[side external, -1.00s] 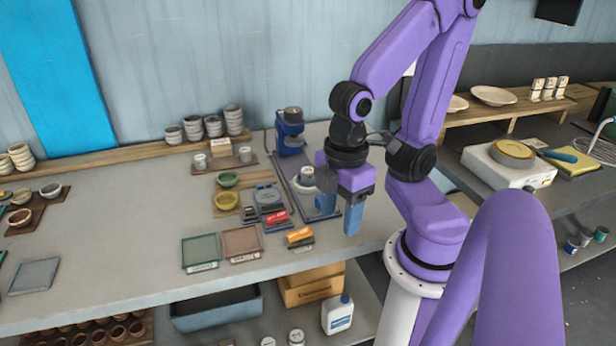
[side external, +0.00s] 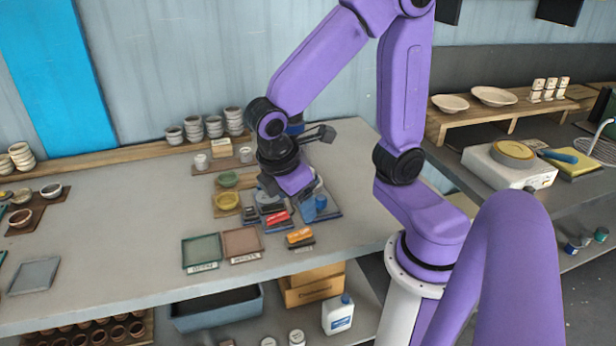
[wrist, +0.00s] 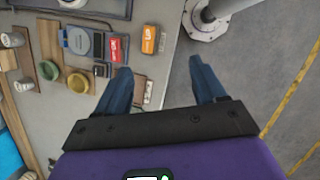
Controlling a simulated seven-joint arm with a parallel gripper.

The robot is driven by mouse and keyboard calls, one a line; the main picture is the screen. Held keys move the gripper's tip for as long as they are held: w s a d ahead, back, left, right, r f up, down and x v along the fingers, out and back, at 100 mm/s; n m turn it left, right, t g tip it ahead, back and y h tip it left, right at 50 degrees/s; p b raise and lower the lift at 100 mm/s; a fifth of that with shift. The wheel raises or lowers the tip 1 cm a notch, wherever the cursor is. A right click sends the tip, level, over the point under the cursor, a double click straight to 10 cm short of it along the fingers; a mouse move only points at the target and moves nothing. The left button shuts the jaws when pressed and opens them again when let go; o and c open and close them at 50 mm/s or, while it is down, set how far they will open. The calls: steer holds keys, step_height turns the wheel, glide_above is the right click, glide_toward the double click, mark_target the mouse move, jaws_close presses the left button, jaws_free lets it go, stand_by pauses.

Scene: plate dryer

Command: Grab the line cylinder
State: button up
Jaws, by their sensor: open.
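No object is clearly readable as the line cylinder. Two small pale cylinders, one at the left (side external: 200,162) and one at the right (side external: 246,154), stand on a brown board at the back of the bench. In the wrist view, pale cylinders (wrist: 12,40) and (wrist: 22,85) show at the left edge, well away from my fingers; any marking on them is too small to tell. My gripper (wrist: 162,78) is open and empty, with its blue fingers apart over the bench edge.
A green bowl (side external: 228,179) and a yellow bowl (side external: 227,201) sit left of my gripper. Red (side external: 277,217) and orange (side external: 299,236) blocks lie nearer the front. Green (side external: 201,250) and brown (side external: 242,243) trays lie front left. Stacked cups (side external: 213,126) line the back shelf.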

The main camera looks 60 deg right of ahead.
steer(key=w+d+f+g+h, duration=0.2)
steer(key=w+d+h, duration=0.2)
steer(key=w, duration=0.5)
steer(key=w+d+f+g+h, duration=0.3)
steer(key=w+d+h, duration=0.15)
steer(key=w, duration=0.35)
steer(key=shift+n, duration=0.3)
steer(key=x, duration=1)
steer(key=shift+s+d, duration=0.2)
steer(key=shift+d, duration=0.2)
steer(key=shift+x, duration=2.85)
steer(key=shift+s+r, duration=0.1)
steer(key=shift+r, duration=0.1)
steer(key=c, duration=1.2)
steer(key=shift+r, duration=0.15)
